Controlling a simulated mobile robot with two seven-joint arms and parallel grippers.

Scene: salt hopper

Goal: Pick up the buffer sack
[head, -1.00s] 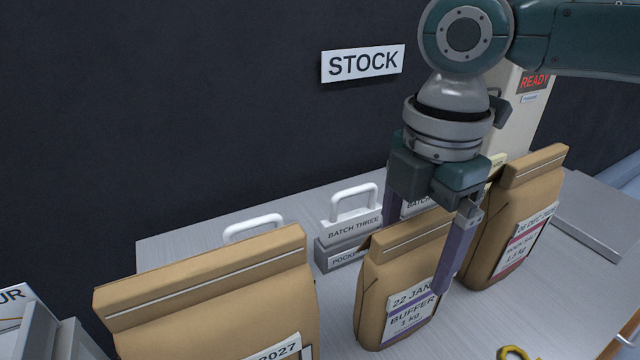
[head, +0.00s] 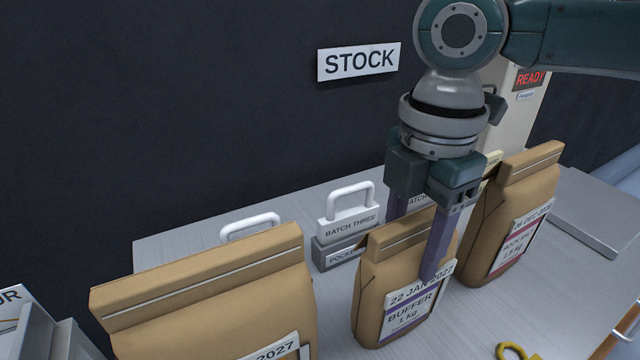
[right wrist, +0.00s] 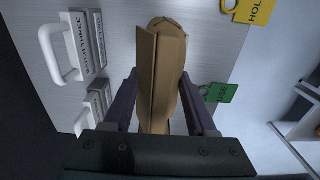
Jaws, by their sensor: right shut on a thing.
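The buffer sack (head: 393,290) is a brown paper sack with a folded top and a label reading 22 JAN, BUFFER, 1 kg. It stands upright on the grey table in the head view. My right gripper (head: 418,245) comes down over it from above and is shut on it, one finger across its front face and the other behind, partly hidden. In the right wrist view the sack (right wrist: 160,75) lies between the two fingers (right wrist: 160,105). My left gripper is not in view.
A larger brown sack (head: 210,290) stands at left and a rock salt sack (head: 515,210) close at right. Behind are handled blocks, one marked BATCH THREE (head: 350,225). Green (right wrist: 222,93) and yellow (right wrist: 255,10) tags lie on the table in the right wrist view.

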